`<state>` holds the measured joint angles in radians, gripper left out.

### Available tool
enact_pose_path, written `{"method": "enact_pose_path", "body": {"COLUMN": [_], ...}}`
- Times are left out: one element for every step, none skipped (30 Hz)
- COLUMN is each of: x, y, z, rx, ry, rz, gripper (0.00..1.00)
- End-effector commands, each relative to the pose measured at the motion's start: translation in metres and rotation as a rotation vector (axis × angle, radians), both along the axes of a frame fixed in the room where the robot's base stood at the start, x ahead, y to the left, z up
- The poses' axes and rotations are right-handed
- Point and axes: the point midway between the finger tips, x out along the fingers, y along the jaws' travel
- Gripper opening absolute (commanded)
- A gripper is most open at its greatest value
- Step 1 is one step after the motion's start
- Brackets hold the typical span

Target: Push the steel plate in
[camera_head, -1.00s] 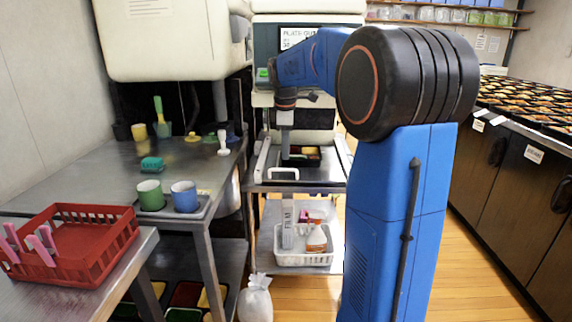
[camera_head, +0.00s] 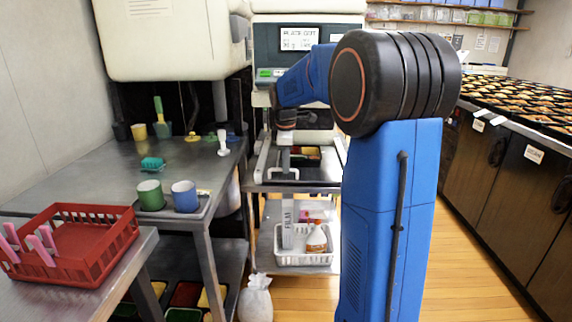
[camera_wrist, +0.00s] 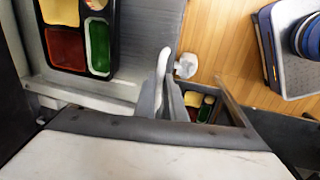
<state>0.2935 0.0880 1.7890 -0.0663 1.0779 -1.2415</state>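The steel plate (camera_head: 318,175) sticks out at the front of the white machine between two pale side rails. A black bento tray with red, yellow and green compartments (camera_head: 306,153) rests on it; the tray also shows at the top left of the wrist view (camera_wrist: 113,48). My gripper (camera_head: 285,168) points down at the plate's front, at its white handle, which it largely hides in the head view. In the wrist view my gripper's grey fingers (camera_wrist: 164,92) stand close together with a pale strip between them. I cannot tell if they grip it.
Below the plate, a white basket (camera_head: 290,258) with a spray bottle stands on a lower shelf. A steel table with green and blue cups (camera_head: 184,196) is at left. A red crate (camera_head: 85,245) stands at near left. A counter of bento trays is at right.

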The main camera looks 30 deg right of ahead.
Motion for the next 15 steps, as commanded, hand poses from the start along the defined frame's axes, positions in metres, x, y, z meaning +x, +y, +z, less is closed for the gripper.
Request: {"method": "enact_pose_path", "body": {"x": [0.0,0.0,0.0,0.0,0.0,0.002,0.003,0.005,0.008,0.011,0.013,0.015,0.016,0.017,0.017], "y": [0.0,0.0,0.0,0.0,0.0,-0.001,-0.002,-0.003,-0.005,-0.007,-0.008,-0.01,-0.011,-0.011,-0.011], "z": [0.0,0.0,0.0,0.0,0.0,0.0,0.0,0.0,0.0,0.0,0.0,0.0,0.0,0.0,0.001], "rx": [0.0,0.0,0.0,0.0,0.0,0.0,0.0,0.0,0.0,0.0,0.0,0.0,-0.001,-0.001,-0.001], "ry": [0.0,0.0,0.0,0.0,0.0,0.0,0.0,0.0,0.0,0.0,-0.001,-0.001,-0.001,-0.002,-0.002], "rz": [0.0,0.0,0.0,0.0,0.0,0.0,0.0,0.0,-0.001,-0.001,-0.001,-0.001,0.0,0.0,0.0], "gripper": [0.0,0.0,0.0,0.0,0.0,0.0,0.0,0.0,0.0,0.0,0.0,0.0,0.0,0.0,0.0]}}
